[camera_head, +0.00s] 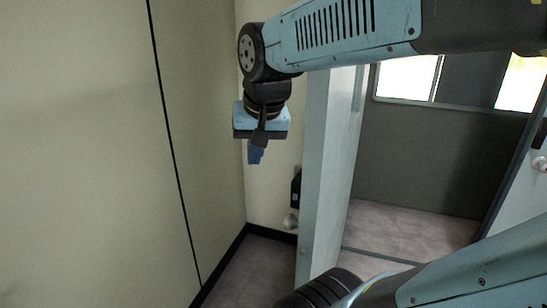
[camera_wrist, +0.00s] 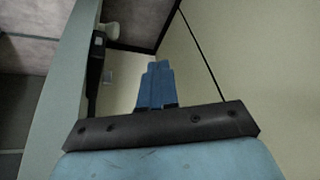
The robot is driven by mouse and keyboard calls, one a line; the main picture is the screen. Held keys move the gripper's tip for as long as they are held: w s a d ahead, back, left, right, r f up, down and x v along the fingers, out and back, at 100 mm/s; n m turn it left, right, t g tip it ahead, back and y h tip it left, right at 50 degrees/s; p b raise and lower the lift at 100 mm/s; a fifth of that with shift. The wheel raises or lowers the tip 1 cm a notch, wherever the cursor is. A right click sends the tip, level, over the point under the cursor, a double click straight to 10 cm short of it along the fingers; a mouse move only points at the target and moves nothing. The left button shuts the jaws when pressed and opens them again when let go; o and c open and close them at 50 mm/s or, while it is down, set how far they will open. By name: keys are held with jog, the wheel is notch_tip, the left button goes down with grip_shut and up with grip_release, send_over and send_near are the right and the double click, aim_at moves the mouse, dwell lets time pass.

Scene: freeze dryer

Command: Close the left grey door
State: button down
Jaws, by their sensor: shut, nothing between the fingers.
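The left grey door (camera_head: 325,175) stands open and shows nearly edge-on in the head view, to the left of the doorway. A dark fitting (camera_head: 297,188) and a round light knob (camera_head: 290,222) show at its left side. In the wrist view the door (camera_wrist: 62,95) is at the left, with the dark fitting (camera_wrist: 95,65) and the knob (camera_wrist: 106,30) beside it. My gripper (camera_head: 256,155) points down between the door and the cream wall, apart from the door. Its blue fingers (camera_wrist: 156,84) are together and empty.
A cream wall (camera_head: 80,150) with a dark vertical seam fills the left. The doorway opens onto a floor (camera_head: 410,222) and a grey wall with windows (camera_head: 405,78). Another door (camera_head: 520,190) with a knob (camera_head: 540,163) stands at the right edge.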

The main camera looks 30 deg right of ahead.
jog(key=w+d+f+m+g+h, duration=0.1)
jog(key=w+d+m+g, duration=0.4)
jog(key=w+m, duration=0.55)
jog(key=w+d+m+g+h, duration=0.1)
jog(key=w+d+m+g, duration=0.2)
jog(key=w+d+m, duration=0.8)
jog(key=s+f+m, duration=0.3)
jog(key=s+f, duration=0.6)
jog(key=s, duration=0.1)
jog(key=shift+d+f+m, duration=0.2)
jog(key=shift+m, duration=0.15)
jog(key=shift+w, duration=0.1)
